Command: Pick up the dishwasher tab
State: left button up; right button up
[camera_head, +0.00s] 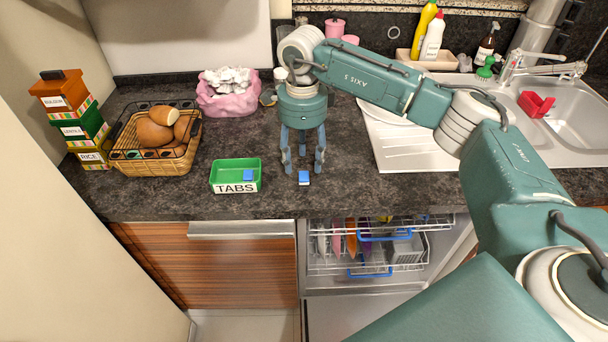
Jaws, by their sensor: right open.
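A small blue and white dishwasher tab (304,178) lies on the dark countertop near its front edge. My right gripper (303,168) points down over the counter, just behind and around the tab, with its fingers spread and nothing held. Whether the fingers touch the tab or the counter cannot be told. A green tray labelled TABS (236,187) stands to the left of the gripper, with another blue tab (248,175) in it. My left gripper does not show.
A bread basket (155,140), stacked boxes (75,120) and a pink bag (228,92) stand at the left. The sink (570,125) with its drainer is at the right. An open dishwasher (370,250) with dishes is below the counter. Bare counter (350,195) lies right of the tab.

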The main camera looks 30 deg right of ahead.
aim_at(304, 181)
jog(key=f+p, duration=0.1)
jog(key=f, duration=0.1)
jog(key=f+p, duration=0.1)
jog(key=f, duration=0.1)
jog(key=shift+d+f, duration=0.2)
jog(key=shift+f, duration=0.05)
jog(key=shift+w+f, duration=0.1)
jog(key=shift+f, duration=0.25)
jog(key=shift+c, duration=0.5)
jog(key=c, duration=0.9)
